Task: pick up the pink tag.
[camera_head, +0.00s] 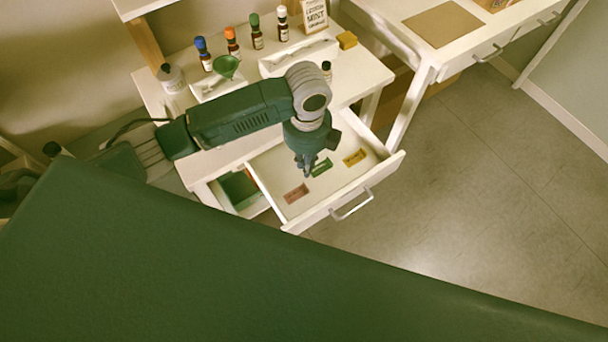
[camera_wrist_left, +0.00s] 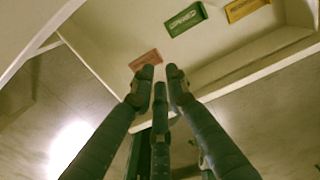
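The pink tag (camera_head: 296,193) lies flat on the floor of the open white drawer (camera_head: 320,213), at its left end. It also shows in the left wrist view (camera_wrist_left: 147,60), just beyond my fingertips. A green tag (camera_head: 322,167) and a yellow tag (camera_head: 355,157) lie to its right in the same drawer. My left gripper (camera_head: 307,168) points down over the drawer, above and slightly right of the pink tag. In the left wrist view, its fingers (camera_wrist_left: 159,76) are apart with nothing between them. My right gripper is not in view.
The drawer's front has a metal handle (camera_head: 351,206). Several small bottles, a green funnel (camera_head: 226,66) and a small sign (camera_head: 314,14) stand on the cabinet top behind my left arm. A white desk (camera_head: 460,40) stands at the right. The floor (camera_head: 480,180) is clear.

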